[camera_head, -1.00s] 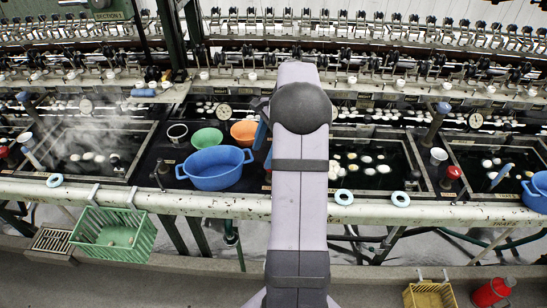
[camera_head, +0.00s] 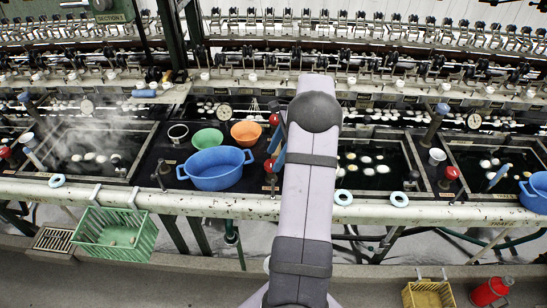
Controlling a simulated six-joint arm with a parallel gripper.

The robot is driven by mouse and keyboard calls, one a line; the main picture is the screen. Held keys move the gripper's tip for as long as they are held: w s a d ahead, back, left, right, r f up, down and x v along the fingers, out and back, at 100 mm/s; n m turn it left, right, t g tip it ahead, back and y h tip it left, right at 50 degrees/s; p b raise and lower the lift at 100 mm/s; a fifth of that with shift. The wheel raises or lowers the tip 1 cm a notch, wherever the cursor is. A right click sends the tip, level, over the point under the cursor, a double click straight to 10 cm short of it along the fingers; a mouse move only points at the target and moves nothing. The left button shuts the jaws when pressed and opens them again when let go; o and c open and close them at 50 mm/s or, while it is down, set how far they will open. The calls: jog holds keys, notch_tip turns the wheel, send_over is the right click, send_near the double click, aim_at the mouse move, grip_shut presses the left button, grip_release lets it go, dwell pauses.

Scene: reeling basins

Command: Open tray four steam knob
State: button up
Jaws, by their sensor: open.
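Two red knobs stand on the black panel between the basins, just left of my arm: an upper one (camera_head: 274,119) and a lower one (camera_head: 268,165). A blue-handled lever (camera_head: 279,158) leans between them and my arm. Another red knob (camera_head: 452,173) stands further right, beside a basin. I cannot read which knob belongs to tray four. A small dark part of my gripper (camera_head: 279,122) shows at the left edge of my arm, close to the upper red knob. The jaws are open; their tips are mostly hidden behind my arm, and I see no contact.
A blue tub (camera_head: 215,168), a green bowl (camera_head: 207,138) and an orange bowl (camera_head: 246,132) stand left of the knobs. Water basins with cocoons lie at either side. Steam rises from the left basin. A pale rail (camera_head: 150,202) runs along the front.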

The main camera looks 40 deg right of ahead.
aim_at(271, 165)
jog(key=shift+x, duration=1.15)
jog(key=shift+c, duration=0.5)
jog(key=c, duration=1)
jog(key=shift+o, duration=0.2)
